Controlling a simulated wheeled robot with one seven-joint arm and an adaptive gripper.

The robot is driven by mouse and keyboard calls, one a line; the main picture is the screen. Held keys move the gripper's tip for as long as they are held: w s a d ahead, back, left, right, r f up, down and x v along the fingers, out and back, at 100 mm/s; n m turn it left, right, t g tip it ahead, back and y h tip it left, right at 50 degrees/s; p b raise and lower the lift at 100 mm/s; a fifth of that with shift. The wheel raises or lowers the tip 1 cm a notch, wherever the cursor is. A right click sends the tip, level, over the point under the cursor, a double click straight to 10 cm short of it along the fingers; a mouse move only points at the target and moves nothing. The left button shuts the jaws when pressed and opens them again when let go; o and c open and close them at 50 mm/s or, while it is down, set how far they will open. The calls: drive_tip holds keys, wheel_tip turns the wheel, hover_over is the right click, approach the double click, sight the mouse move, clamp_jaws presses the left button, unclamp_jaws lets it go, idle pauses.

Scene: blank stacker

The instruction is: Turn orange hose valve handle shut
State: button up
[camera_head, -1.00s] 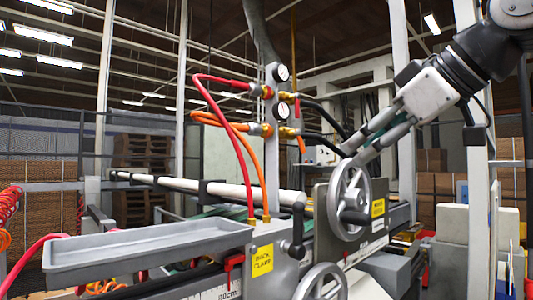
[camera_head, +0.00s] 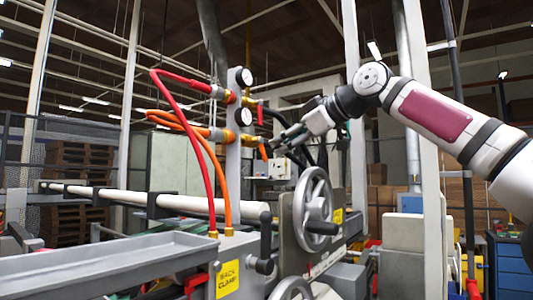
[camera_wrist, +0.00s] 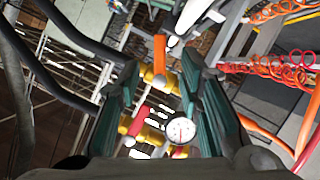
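The orange valve handle (camera_head: 263,151) hangs below the lower brass fitting, on the right side of the grey post, in line with the orange hose (camera_head: 190,125). In the wrist view the orange handle (camera_wrist: 160,54) appears between my gripper's teal fingers, near their far ends. My gripper (camera_head: 283,144) is open and empty, just to the right of the handle in the head view. I cannot tell whether a finger touches it. A red handle (camera_head: 260,113) sits on the upper valve, with the red hose (camera_head: 180,82) on its left side.
Two pressure gauges (camera_head: 244,77) are on the post (camera_head: 232,170). Black hoses run right from the valves, close to my gripper. A grey handwheel (camera_head: 313,205) stands below my gripper. A grey tray (camera_head: 110,265) is at lower left.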

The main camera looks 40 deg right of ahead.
sight(265, 155)
drive_tip(key=x, duration=0.7)
drive_tip(key=shift+p, duration=0.35)
drive_tip(key=shift+c, duration=0.3)
clamp_jaws()
